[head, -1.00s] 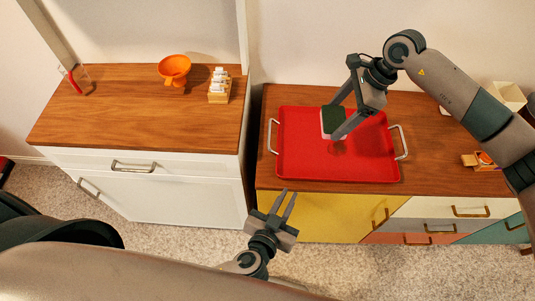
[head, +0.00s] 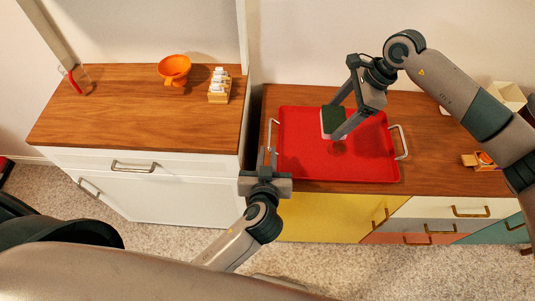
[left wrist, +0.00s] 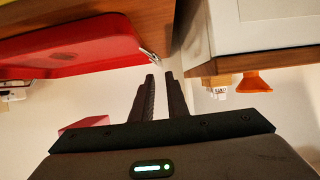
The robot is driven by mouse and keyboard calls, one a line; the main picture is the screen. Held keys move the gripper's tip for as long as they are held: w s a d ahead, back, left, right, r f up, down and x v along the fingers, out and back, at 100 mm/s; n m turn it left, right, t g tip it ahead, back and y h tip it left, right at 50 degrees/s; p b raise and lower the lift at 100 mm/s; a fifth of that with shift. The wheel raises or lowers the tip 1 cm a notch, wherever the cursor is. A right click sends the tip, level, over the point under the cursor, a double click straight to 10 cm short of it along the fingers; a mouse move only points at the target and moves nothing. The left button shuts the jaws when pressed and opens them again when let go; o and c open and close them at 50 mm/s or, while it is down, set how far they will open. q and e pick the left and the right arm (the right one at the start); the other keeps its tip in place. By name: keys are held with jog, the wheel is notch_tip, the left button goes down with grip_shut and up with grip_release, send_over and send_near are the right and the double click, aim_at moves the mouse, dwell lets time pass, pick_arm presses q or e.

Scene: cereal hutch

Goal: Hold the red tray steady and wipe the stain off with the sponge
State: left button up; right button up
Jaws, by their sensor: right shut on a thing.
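The red tray (head: 300,166) lies on the wooden top of the right cabinet, with a metal handle at each end. A dark smudge, the stain (head: 338,148), shows on it near the middle. My right gripper (head: 333,122) is shut on the sponge (head: 332,121), green on top and white below, at the tray's surface, left of the stain's far side. My left gripper (head: 267,158) is near the tray's left front corner, close to the left handle (head: 271,136). In the left wrist view its fingers (left wrist: 160,80) are slightly apart and empty, with the tray (left wrist: 70,45) at upper left.
An orange funnel-like bowl (head: 174,69) and a small wooden rack (head: 219,86) stand on the left counter (head: 130,110). A gap separates the two cabinets. A small box (head: 483,160) and a white container (head: 508,96) are right of the tray.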

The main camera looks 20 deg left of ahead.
aim_at(269, 134)
pick_arm(q)
jog(key=shift+w, duration=0.1)
jog(key=x, duration=1.1)
jog(key=shift+w+a+f, duration=0.2)
jog(key=shift+w, duration=0.15)
grip_shut()
dwell(2.0)
pick_arm(e)
jog(key=w+d+f, duration=0.5)
jog(key=d+f, duration=0.2)
jog(key=shift+w+f, duration=0.3)
